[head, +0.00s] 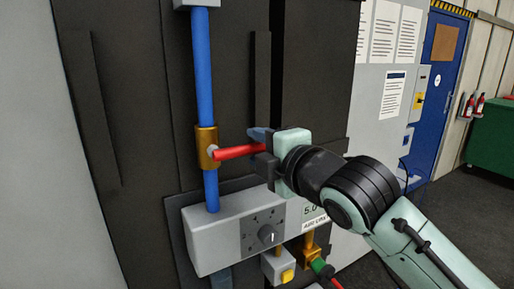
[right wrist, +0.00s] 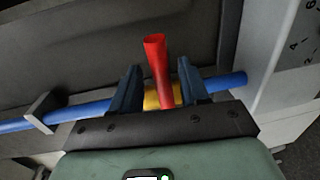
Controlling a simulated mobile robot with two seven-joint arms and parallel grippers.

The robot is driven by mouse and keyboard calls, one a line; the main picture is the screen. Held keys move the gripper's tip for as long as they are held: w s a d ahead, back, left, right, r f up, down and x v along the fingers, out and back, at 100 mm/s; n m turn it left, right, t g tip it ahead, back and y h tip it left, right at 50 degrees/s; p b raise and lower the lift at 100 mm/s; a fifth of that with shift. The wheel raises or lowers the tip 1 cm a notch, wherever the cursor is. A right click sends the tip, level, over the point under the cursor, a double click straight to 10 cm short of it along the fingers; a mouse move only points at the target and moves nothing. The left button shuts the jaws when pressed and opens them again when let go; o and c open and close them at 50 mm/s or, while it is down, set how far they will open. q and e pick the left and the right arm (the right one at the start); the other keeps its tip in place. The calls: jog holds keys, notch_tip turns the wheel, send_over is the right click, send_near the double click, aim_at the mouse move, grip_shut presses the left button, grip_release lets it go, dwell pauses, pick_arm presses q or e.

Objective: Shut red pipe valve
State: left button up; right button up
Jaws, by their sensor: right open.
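The red valve handle (head: 236,152) sticks out to the right from a brass valve body (head: 206,137) on a vertical blue pipe (head: 203,70). It stands roughly crosswise to the pipe. My right gripper (head: 262,150) is at the handle's outer end, with its fingers pointing toward the valve. In the right wrist view, the red handle (right wrist: 157,62) lies between the two dark, spread fingers of my right gripper (right wrist: 160,75). Gaps show on both sides of the handle there, and the brass body (right wrist: 152,100) is behind it. My left gripper is out of view.
A grey control box (head: 215,235) with a dial sits just below the valve. Under it are a yellow button (head: 287,275) and another brass fitting (head: 309,255) with a red and green part. Dark cabinet panels (head: 130,130) stand close behind the pipe.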

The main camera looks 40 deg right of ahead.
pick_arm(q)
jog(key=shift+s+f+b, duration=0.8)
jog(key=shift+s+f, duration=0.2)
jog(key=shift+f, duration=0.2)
pick_arm(e)
jog(key=v, duration=1.2)
jog(key=shift+s, duration=0.1)
